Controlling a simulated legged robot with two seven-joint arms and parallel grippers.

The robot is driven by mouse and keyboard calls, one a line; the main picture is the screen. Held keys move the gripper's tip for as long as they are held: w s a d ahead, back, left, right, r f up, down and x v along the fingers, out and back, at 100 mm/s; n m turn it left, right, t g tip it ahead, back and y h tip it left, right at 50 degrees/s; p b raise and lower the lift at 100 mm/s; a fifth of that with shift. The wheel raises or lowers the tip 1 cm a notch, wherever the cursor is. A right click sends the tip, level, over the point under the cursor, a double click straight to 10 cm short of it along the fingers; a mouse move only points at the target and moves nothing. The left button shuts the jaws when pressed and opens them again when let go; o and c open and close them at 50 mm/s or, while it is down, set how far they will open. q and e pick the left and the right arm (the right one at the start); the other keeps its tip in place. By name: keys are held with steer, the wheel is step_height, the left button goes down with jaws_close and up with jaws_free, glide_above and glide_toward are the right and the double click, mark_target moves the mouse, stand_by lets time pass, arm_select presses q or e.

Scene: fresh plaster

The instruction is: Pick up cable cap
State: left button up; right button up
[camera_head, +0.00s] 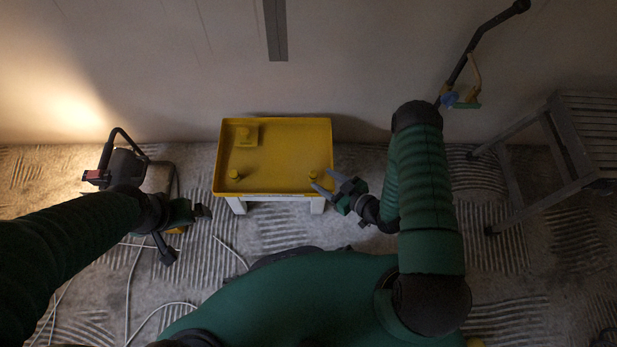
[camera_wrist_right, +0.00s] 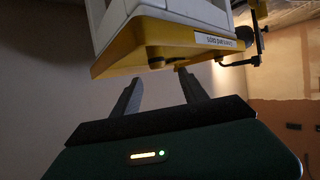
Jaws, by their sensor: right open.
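A yellow tray (camera_head: 275,185) holds several small yellow pieces. One round yellow cap (camera_head: 313,174) stands at its right front corner, another cap (camera_head: 234,174) at its left front corner. A third knob (camera_head: 246,133) sits on a square yellow plate at the back left. I cannot tell which one is the cable cap. My right gripper (camera_head: 321,179) is open and empty at the tray's right front corner, close to the right cap. In the right wrist view its spread fingers (camera_wrist_right: 159,80) point toward the tray (camera_wrist_right: 175,42). My left gripper (camera_head: 203,212) is left of the tray; its jaws are unclear.
The tray rests on a white stand (camera_head: 318,205). A dark-handled machine (camera_head: 125,165) stands at the left, with pale cables (camera_head: 128,285) on the streaked floor. A grey step stool (camera_head: 560,150) is at the right. A wall rises behind the tray.

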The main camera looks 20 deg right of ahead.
steer(key=w+f, duration=0.1)
steer(key=w+f+b, duration=0.1)
steer(key=w, duration=0.1)
steer(key=shift+w+f, duration=0.15)
steer(key=shift+f, duration=0.2)
steer(key=shift+w+f+b, duration=0.1)
steer(key=shift+w+b, duration=0.2)
steer(key=shift+w, duration=0.05)
steer(key=w+a+f+b, duration=0.1)
steer(key=a+b, duration=0.1)
steer(key=w+a+f+b, duration=0.1)
steer(key=w+b, duration=0.1)
steer(key=shift+a+f, duration=0.35)
steer(key=shift+a, duration=0.05)
steer(key=shift+w, duration=0.3)
steer(key=shift+d+r, duration=0.1)
steer(key=shift+d, duration=0.05)
steer(key=c, duration=0.9)
arm_select(q)
step_height(320, 180, down, 6)
steer(key=d, duration=0.2)
arm_select(e)
jaws_close()
